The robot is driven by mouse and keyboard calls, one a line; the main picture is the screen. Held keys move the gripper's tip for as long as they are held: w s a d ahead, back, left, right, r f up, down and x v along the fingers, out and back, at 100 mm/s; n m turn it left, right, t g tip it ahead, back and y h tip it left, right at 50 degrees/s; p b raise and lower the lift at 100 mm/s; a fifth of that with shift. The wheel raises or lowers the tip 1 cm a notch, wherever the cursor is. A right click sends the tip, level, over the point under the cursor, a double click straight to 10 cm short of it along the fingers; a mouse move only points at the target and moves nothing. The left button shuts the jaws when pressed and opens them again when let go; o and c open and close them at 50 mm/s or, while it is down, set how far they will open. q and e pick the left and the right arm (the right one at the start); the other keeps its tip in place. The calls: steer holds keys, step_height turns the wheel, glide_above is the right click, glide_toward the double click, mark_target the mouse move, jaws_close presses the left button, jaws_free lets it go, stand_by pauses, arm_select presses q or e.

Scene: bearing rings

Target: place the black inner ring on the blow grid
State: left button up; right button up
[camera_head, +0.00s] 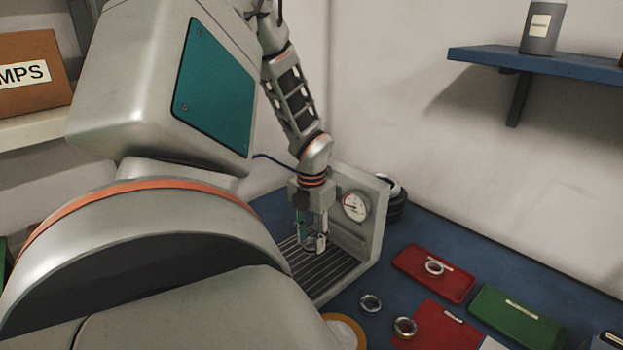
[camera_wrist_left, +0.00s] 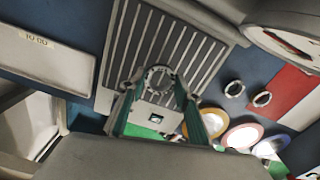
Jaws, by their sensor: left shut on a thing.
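My left gripper (camera_head: 312,243) points down over the blow grid (camera_head: 336,278), a dark slatted bed beside an upright grey panel with a gauge. It is shut on a small dark grey ring, which I take for the black inner ring; the ring (camera_wrist_left: 158,68) shows at the fingertips in the left wrist view. The grid's slats (camera_wrist_left: 196,52) lie behind it there. I cannot tell whether the ring touches the slats. The teal fingers (camera_wrist_left: 158,96) partly hide the ring. My right gripper is in neither view.
The gauge (camera_head: 355,206) and its panel stand close to the gripper's right. A red tray (camera_head: 412,262) holds another ring; a green tray (camera_head: 515,318) lies beyond. A blue shelf (camera_head: 560,64) hangs above.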

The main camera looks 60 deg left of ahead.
mark_target(311, 259)
arm_select(q)
step_height(311, 259, down, 3)
steer(key=shift+s+f, duration=0.1)
steer(key=shift+f, duration=0.35)
steer(key=shift+b, duration=0.3)
steer(key=o, duration=1.1)
steer(key=shift+f, duration=0.1)
steer(key=shift+o, duration=0.2)
